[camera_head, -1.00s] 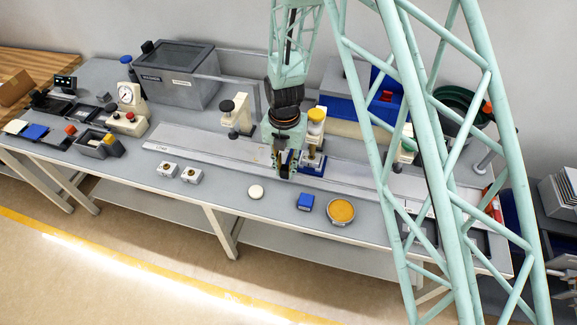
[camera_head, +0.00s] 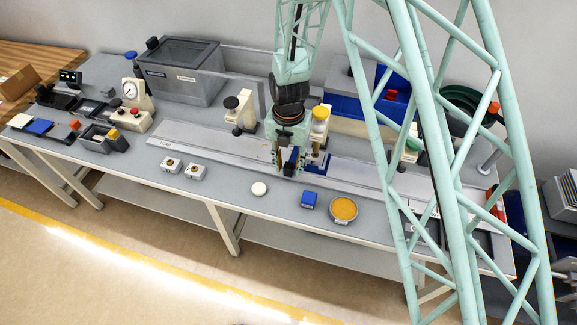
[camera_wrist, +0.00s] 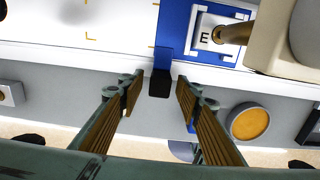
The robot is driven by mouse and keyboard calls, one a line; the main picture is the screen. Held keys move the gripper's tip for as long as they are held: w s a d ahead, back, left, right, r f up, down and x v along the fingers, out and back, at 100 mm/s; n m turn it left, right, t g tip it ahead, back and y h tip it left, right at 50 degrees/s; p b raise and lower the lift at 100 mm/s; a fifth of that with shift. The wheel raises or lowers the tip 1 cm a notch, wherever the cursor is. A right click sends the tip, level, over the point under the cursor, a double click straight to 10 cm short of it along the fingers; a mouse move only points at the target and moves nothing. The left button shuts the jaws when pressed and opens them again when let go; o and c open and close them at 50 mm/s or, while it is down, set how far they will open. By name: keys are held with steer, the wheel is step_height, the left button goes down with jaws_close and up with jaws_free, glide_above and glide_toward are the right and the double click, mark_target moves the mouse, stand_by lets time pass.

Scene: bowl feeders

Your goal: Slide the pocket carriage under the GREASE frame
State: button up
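The blue pocket carriage (camera_head: 313,168) sits on the long pale rail (camera_head: 215,150). In the wrist view the carriage (camera_wrist: 174,24) holds a white part marked "E", and a blue tab with a dark end (camera_wrist: 160,84) sticks out from it. My gripper (camera_head: 289,172) is over the rail's front edge, just left of the carriage. In the wrist view my gripper (camera_wrist: 157,86) is open, with one finger on each side of the dark tab end and visible gaps. A yellow-capped station (camera_head: 320,125) stands at the carriage. I cannot read the word GREASE on any frame.
A dark-knobbed post (camera_head: 236,112) stands behind the rail, left of my gripper. The rail's left stretch, with a faint label, is clear.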

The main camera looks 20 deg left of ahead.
step_height(320, 180, up, 12)
steer(key=shift+f, duration=0.15)
stand_by(0.7)
stand_by(0.6)
steer(key=w+d+r+m+t+y, duration=0.1)
steer(key=w+r+m+t, duration=0.2)
steer(key=r, duration=0.5)
steer(key=w+d+r+m+y, duration=0.1)
steer(key=w+d+r+m, duration=0.15)
steer(key=w+r, duration=0.4)
steer(key=w+d+r+m+t+b, duration=0.3)
steer(key=d+r+m+t+b, duration=0.35)
steer(key=d+r, duration=1)
steer(key=s+d+r+m+g+h, duration=0.1)
steer(key=s+d+r+m+g, duration=0.15)
steer(key=s+d+m, duration=1.3)
steer(key=s+d+f+m+g, duration=0.1)
steer(key=s+d+m, duration=0.2)
steer(key=s, duration=0.6)
steer(key=s+d+f+m+g+b, duration=0.1)
steer(key=s+d+m, duration=0.2)
steer(key=s, duration=0.6)
steer(key=s+d+f+m+g+h, duration=0.1)
steer(key=s+d+m, duration=0.2)
steer(key=s, duration=0.6)
steer(key=shift+s, duration=0.35)
